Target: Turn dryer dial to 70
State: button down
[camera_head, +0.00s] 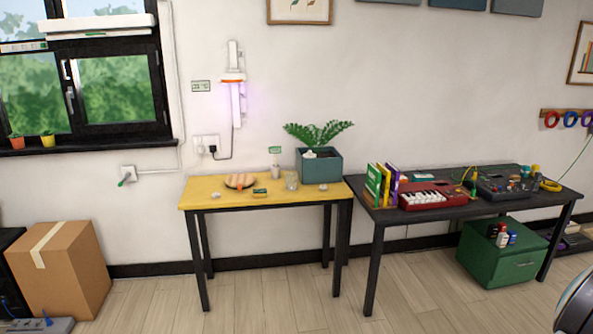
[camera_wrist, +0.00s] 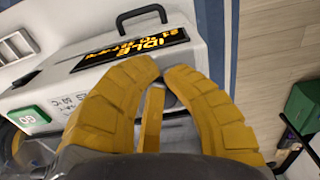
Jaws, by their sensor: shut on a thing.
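The dryer (camera_wrist: 75,80) is a pale grey box with a black handle on top, tilted in the wrist view. Its dark display (camera_wrist: 130,50) shows orange letters reading IDLE, with a second line too small to read surely. My gripper (camera_wrist: 163,74) has two thick yellow fingers against the dryer's front, just below the display. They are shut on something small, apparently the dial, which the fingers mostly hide. A narrow yellow bar (camera_wrist: 152,120) shows between the fingers. The dial's setting cannot be read. The head view shows neither the dryer nor my gripper.
In the head view, a yellow table (camera_head: 225,203) and a black table (camera_head: 420,214) stand along the wall, with a cardboard box (camera_head: 70,275) at left.

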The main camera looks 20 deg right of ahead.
jog(key=shift+a+r+p, duration=0.1)
jog(key=shift+r+p, duration=2.05)
jog(key=shift+r, duration=0.7)
jog(key=shift+a+f+n, duration=0.15)
jog(key=shift+f+n, duration=0.1)
jog(key=shift+n, duration=0.25)
jog(key=a+f+y, duration=0.2)
jog(key=a, duration=0.5)
jog(key=w+a+r+n+t, duration=0.1)
jog(key=w+a+r+n, duration=0.3)
jog(key=a, duration=0.6)
jog(key=w+a+r+n+t+h, duration=0.1)
jog(key=w+a+r+n, duration=0.3)
jog(key=w+a+n, duration=0.5)
jog(key=w+a+r+n+t+h, duration=0.1)
jog(key=w+a+r+n, duration=0.3)
jog(key=a, duration=0.9)
jog(key=shift+w+n+t, duration=0.7)
jog(key=shift+w+n, duration=0.6)
jog(key=shift+w, duration=0.15)
